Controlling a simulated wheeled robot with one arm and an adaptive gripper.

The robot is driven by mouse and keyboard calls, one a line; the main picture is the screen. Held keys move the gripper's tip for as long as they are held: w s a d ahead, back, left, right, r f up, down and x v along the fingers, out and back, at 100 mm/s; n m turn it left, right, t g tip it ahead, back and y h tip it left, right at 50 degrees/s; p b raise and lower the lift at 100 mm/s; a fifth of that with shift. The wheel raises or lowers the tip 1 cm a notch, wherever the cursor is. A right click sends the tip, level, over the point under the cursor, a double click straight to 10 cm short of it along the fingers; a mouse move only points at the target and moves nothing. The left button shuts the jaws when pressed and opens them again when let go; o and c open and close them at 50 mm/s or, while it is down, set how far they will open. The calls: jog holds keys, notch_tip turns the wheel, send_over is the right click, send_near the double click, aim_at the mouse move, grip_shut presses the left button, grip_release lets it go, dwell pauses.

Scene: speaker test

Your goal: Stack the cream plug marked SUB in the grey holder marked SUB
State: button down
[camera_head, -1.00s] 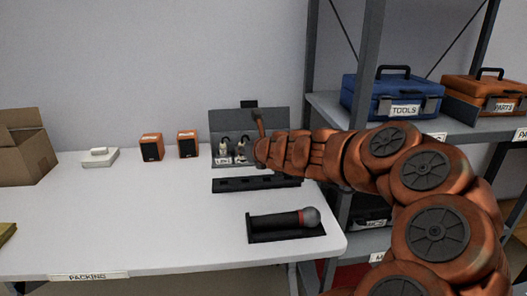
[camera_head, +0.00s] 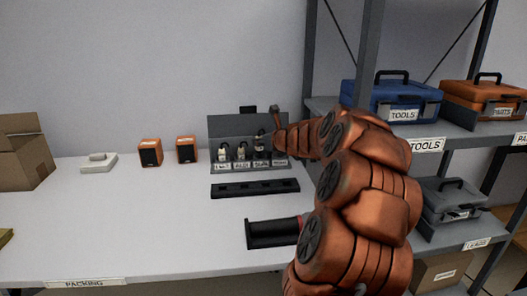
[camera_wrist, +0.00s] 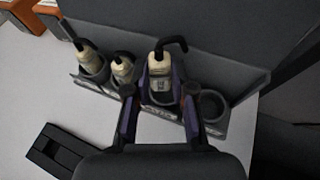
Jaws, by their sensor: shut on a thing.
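A cream plug (camera_wrist: 160,68) with a black cable is between the two fingers of my gripper (camera_wrist: 160,108), which is shut on it. In the head view this plug (camera_head: 260,145) is at the third position of the grey holder row and stands higher than the plugs to its left. I cannot tell whether it is seated. The labels under the grey holders (camera_head: 250,167) are too small to read surely. The rightmost holder (camera_wrist: 213,105) is an empty ring. My gripper in the head view is mostly hidden behind my wrist.
Two other cream plugs, one far left (camera_wrist: 92,62) and one beside it (camera_wrist: 122,70), stand in their holders. A grey panel (camera_head: 245,126) rises behind the row. A black strip (camera_head: 255,188) and a black cradle (camera_head: 272,232) lie in front. Shelving is at the right.

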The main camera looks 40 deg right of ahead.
jog(key=shift+w+d, duration=0.1)
jog(key=shift+d, duration=0.2)
jog(key=shift+f+b, duration=1.15)
jog(key=shift+f, duration=0.65)
jog(key=shift+f, duration=0.3)
jog(key=c, duration=1)
grip_release()
jog(key=shift+d+r, duration=0.1)
jog(key=shift+r, duration=0.05)
jog(key=shift+r, duration=0.2)
jog(key=p+v, duration=0.3)
jog(key=v, duration=0.9)
jog(key=shift+w, duration=0.1)
